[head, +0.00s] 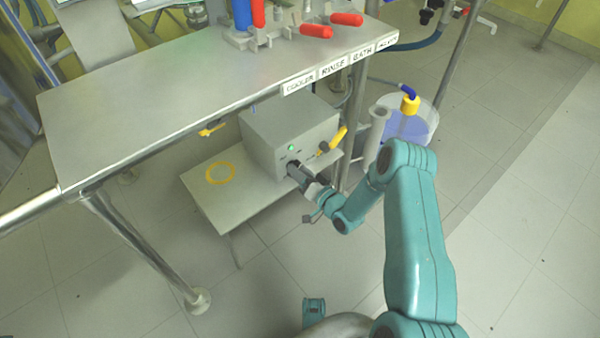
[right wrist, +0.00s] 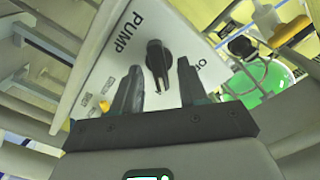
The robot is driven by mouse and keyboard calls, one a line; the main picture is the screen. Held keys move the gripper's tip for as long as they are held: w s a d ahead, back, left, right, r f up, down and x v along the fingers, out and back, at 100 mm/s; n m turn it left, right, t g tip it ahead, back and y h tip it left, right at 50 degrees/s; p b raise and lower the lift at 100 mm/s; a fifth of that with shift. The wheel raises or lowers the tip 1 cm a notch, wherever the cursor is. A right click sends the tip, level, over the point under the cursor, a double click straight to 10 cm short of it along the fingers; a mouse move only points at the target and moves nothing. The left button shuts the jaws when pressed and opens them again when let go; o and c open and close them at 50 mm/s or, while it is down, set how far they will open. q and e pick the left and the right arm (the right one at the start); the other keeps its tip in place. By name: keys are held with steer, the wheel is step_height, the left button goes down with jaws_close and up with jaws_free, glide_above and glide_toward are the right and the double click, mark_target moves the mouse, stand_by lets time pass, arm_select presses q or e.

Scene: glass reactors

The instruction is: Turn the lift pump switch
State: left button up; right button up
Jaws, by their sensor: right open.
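The lift pump switch is a black knob (right wrist: 157,58) on a pale panel marked "PUMP" in the right wrist view. In the head view the panel belongs to a grey box (head: 275,128) on a low shelf under the bench, with a small green light (head: 291,148) on its front. My right gripper (head: 294,171) is at that front face and hides the knob there. In the right wrist view its two dark fingers (right wrist: 159,72) are open, one on each side of the knob. I cannot tell whether they touch it. My left gripper is not in view.
A steel bench (head: 170,90) with labels along its edge overhangs the box. A yellow-handled valve (head: 338,138) sticks out to the right of the box, near my arm. A clear vessel of bluish liquid (head: 415,125) stands beyond it.

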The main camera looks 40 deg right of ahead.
steer(key=shift+c, duration=0.3)
jaws_close()
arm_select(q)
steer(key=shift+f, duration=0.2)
arm_select(e)
steer(key=shift+f+n, duration=0.1)
steer(key=shift+n, duration=0.3)
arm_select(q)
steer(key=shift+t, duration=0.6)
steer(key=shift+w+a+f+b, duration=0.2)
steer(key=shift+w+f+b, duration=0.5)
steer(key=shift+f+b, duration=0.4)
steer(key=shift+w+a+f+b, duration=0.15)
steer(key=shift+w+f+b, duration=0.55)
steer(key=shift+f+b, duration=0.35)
arm_select(e)
steer(key=shift+a+n, duration=0.2)
steer(key=shift+n, duration=5.1)
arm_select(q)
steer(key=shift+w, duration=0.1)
